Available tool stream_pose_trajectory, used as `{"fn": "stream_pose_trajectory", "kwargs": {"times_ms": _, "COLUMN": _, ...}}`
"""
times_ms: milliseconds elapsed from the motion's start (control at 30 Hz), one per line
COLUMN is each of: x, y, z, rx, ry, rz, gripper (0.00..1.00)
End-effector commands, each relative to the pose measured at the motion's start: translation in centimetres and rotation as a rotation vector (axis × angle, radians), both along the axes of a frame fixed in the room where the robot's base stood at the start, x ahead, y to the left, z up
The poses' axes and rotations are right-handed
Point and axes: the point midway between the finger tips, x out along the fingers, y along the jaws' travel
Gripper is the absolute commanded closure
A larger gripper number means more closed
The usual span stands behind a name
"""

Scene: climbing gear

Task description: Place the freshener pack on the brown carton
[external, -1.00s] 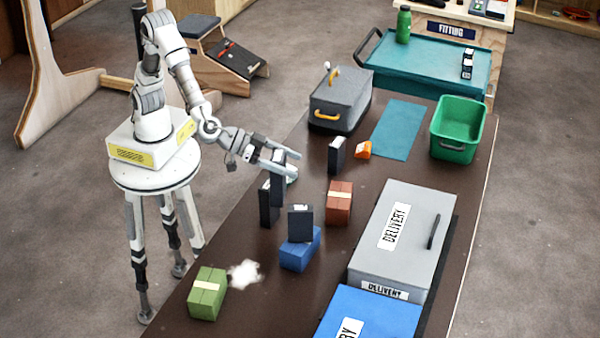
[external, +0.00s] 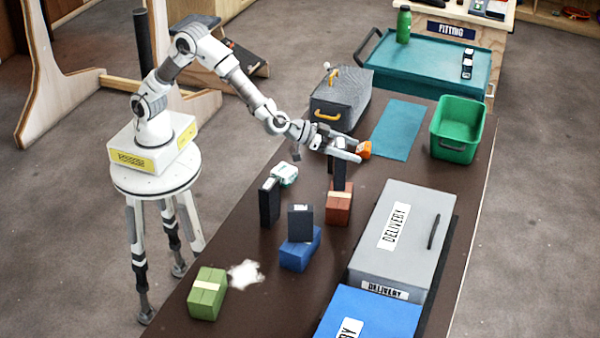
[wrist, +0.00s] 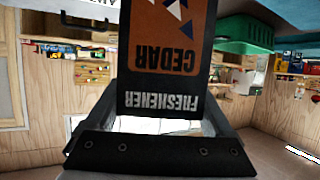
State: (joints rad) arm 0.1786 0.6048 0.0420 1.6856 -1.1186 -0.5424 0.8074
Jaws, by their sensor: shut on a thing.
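My gripper (external: 345,148) is shut on the freshener pack (external: 340,173), a dark upright box. In the wrist view the pack (wrist: 165,60) fills the space between the fingers, its orange panel and "CEDAR FRESHENER" lettering upside down. In the external view the pack's lower end overlaps the top of the brown carton (external: 338,208), a reddish-brown box with a pale band. I cannot tell whether they touch. The carton does not show in the wrist view.
Another dark pack (external: 269,202) stands on the table at left, and one (external: 300,222) stands on a blue carton (external: 300,252). A white-and-teal item (external: 284,175) lies behind them. An orange item (external: 364,149) is beside my gripper. A grey delivery box (external: 420,225) stands right.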

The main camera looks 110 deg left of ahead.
Motion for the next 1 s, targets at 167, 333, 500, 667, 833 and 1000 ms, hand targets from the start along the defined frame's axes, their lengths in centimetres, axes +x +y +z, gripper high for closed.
{"fn": "stream_pose_trajectory", "kwargs": {"times_ms": 167, "x": 0.4, "y": 0.7, "z": -0.8, "rx": 0.000, "ry": -0.001, "rz": -0.001, "gripper": 1.00}}
{"fn": "stream_pose_trajectory", "kwargs": {"times_ms": 333, "x": 0.4, "y": 0.8, "z": -3.3, "rx": 0.000, "ry": 0.002, "rz": 0.000, "gripper": 1.00}}
{"fn": "stream_pose_trajectory", "kwargs": {"times_ms": 500, "x": 0.4, "y": 0.7, "z": -4.5, "rx": 0.001, "ry": -0.001, "rz": -0.001, "gripper": 1.00}}
{"fn": "stream_pose_trajectory", "kwargs": {"times_ms": 667, "x": 0.4, "y": 0.7, "z": -4.4, "rx": 0.000, "ry": -0.002, "rz": -0.001, "gripper": 1.00}}
{"fn": "stream_pose_trajectory", "kwargs": {"times_ms": 833, "x": 0.4, "y": 0.6, "z": -4.8, "rx": 0.000, "ry": -0.001, "rz": -0.001, "gripper": 1.00}}
{"fn": "stream_pose_trajectory", "kwargs": {"times_ms": 1000, "x": 0.4, "y": 0.7, "z": -4.8, "rx": 0.000, "ry": 0.000, "rz": -0.001, "gripper": 0.00}}
